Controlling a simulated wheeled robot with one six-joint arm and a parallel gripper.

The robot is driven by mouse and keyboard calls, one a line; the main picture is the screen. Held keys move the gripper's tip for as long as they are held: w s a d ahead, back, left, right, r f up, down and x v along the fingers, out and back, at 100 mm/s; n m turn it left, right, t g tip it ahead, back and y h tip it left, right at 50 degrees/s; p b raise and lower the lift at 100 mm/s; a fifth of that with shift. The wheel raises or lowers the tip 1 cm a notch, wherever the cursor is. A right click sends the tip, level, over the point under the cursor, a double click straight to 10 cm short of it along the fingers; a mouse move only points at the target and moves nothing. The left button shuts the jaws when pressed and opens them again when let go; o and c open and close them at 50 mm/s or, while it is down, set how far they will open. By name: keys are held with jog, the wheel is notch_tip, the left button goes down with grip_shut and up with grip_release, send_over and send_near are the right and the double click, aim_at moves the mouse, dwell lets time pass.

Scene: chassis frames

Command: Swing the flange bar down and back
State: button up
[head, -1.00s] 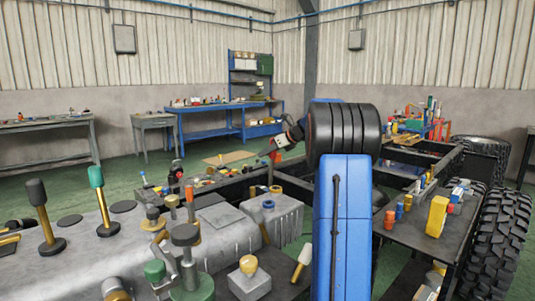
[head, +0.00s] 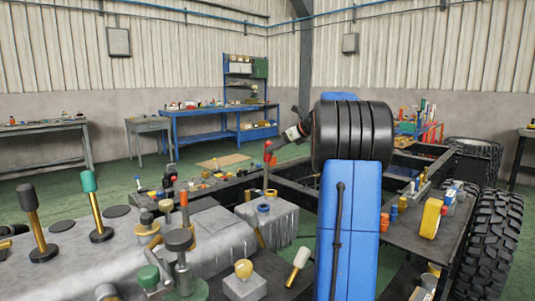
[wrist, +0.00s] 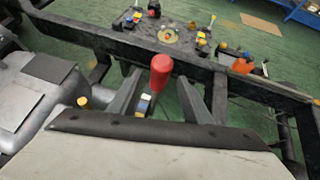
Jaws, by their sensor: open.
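An upright bar with a red grip (wrist: 161,74) shows in the wrist view, between the fingers of my gripper (wrist: 177,82) and nearer the left finger. I take it to be the flange bar. The fingers are open, with a gap on both sides of the grip; I see no clear contact. In the head view the red grip (head: 268,153) stands above the dark frame rail, on a thin brownish rod. My gripper (head: 277,146) reaches it from the upper right, partly merged with the dark background. The bar's lower end and pivot are hidden.
A dark chassis rail (wrist: 240,90) crosses behind the grip. A grey tank (head: 268,222) and a large grey casing (head: 120,240) with several knobbed levers lie in front. A side shelf (head: 425,240) with small parts and big tyres (head: 495,235) are at right. Green floor shows beyond.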

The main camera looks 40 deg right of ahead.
jog(key=v, duration=0.8)
jog(key=shift+s+r, duration=0.15)
jog(key=shift+s, duration=0.05)
jog(key=shift+d, duration=0.1)
